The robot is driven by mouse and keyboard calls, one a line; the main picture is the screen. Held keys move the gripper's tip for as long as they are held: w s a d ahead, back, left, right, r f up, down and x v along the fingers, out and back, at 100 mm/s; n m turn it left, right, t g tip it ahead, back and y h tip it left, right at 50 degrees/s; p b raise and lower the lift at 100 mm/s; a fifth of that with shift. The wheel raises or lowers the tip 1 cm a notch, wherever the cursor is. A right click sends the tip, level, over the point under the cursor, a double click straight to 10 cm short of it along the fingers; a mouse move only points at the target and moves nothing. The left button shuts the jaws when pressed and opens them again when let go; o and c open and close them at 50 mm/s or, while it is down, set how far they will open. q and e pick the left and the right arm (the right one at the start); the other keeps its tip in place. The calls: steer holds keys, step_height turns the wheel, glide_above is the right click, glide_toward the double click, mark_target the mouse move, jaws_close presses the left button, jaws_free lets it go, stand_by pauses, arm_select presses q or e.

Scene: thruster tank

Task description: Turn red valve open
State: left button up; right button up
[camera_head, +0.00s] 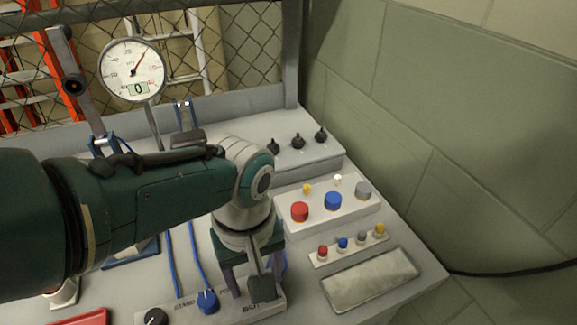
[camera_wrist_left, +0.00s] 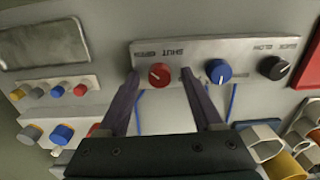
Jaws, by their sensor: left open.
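The red valve is a round red knob (camera_wrist_left: 159,74) on a pale panel strip (camera_wrist_left: 205,50) with upside-down OPEN and SHUT lettering in the left wrist view. My left gripper (camera_wrist_left: 161,80) is open, with one fingertip on each side of the red knob. I cannot tell whether the fingers touch it. In the head view my left gripper (camera_head: 246,283) points down over the right end of the same strip and hides the red knob. My right gripper is in neither view.
A blue knob (camera_head: 206,301) and a black knob (camera_head: 155,317) sit left of the gripper. A box with a red button (camera_head: 300,211) and a blue button (camera_head: 332,201) stands to the right. A dial gauge (camera_head: 132,68) stands behind my arm.

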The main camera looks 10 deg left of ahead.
arm_select(q)
steer(key=shift+r, duration=0.1)
step_height(320, 180, up, 8)
steer(key=p, duration=0.7)
steer(key=shift+r, duration=0.2)
steer(key=shift+r+p, duration=0.3)
steer(key=shift+r, duration=0.4)
